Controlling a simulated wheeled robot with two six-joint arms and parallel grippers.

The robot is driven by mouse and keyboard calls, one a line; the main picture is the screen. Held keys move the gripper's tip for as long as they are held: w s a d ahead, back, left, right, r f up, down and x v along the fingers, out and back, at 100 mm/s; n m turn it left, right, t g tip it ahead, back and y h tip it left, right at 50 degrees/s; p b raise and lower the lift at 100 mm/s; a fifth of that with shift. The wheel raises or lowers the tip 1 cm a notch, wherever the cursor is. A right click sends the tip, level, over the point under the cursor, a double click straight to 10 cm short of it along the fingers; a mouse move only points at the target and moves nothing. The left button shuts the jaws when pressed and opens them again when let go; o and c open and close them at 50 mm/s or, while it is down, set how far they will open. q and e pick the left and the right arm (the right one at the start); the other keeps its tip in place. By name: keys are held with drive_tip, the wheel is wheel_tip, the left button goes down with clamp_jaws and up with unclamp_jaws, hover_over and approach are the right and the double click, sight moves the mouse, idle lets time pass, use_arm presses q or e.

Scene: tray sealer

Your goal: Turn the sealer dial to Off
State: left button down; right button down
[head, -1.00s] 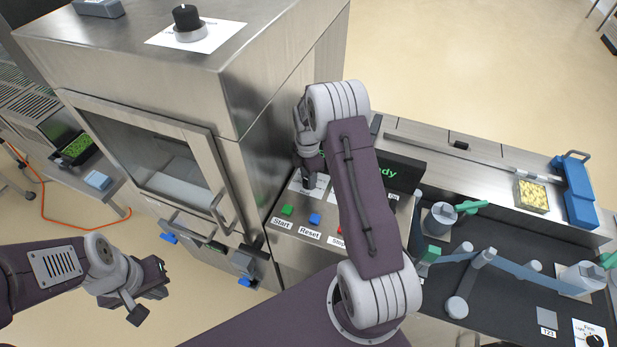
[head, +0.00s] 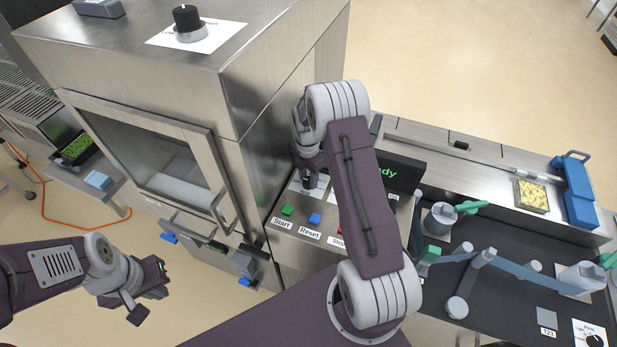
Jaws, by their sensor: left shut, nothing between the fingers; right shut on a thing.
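My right gripper (head: 308,187) points down at the control panel (head: 277,246) beside the steel cabinet. It is shut on a small dark knob standing on a white label (head: 294,186), which I take to be the sealer dial. The fingers and wrist hide most of the knob, and its pointer and markings cannot be read. My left gripper (head: 150,290) is shut and empty, in front of the cabinet at the lower left.
Green Start (head: 287,210), blue Reset (head: 314,219) and a partly hidden red Stop button sit close to the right gripper. A display (head: 405,175) stands behind my arm. Another black knob (head: 186,17) is on the cabinet top. A conveyor with several fixtures lies right.

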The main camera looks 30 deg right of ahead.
sight(308, 180)
drive_tip(key=c, duration=0.9)
unclamp_jaws()
drive_tip(key=shift+c, duration=0.2)
wheel_tip(308, 180, up, 9)
drive_tip(key=b, duration=0.1)
drive_tip(key=shift+b, duration=0.4)
drive_tip(key=shift+a+r, duration=0.1)
drive_tip(key=s+a+f+m+b, duration=0.1)
drive_tip(key=s+a+m, duration=0.4)
drive_tip(key=s+m, duration=0.4)
drive_tip(key=s+a+f+m+t+b, duration=0.1)
drive_tip(key=s+a+f+m, duration=0.1)
drive_tip(key=s+a+m, duration=0.3)
drive_tip(key=s+m, duration=0.4)
drive_tip(key=m, duration=0.3)
drive_tip(key=shift+s+a+f+b, duration=0.2)
drive_tip(key=shift+s+a+b, duration=0.15)
drive_tip(key=shift+a+b, duration=0.05)
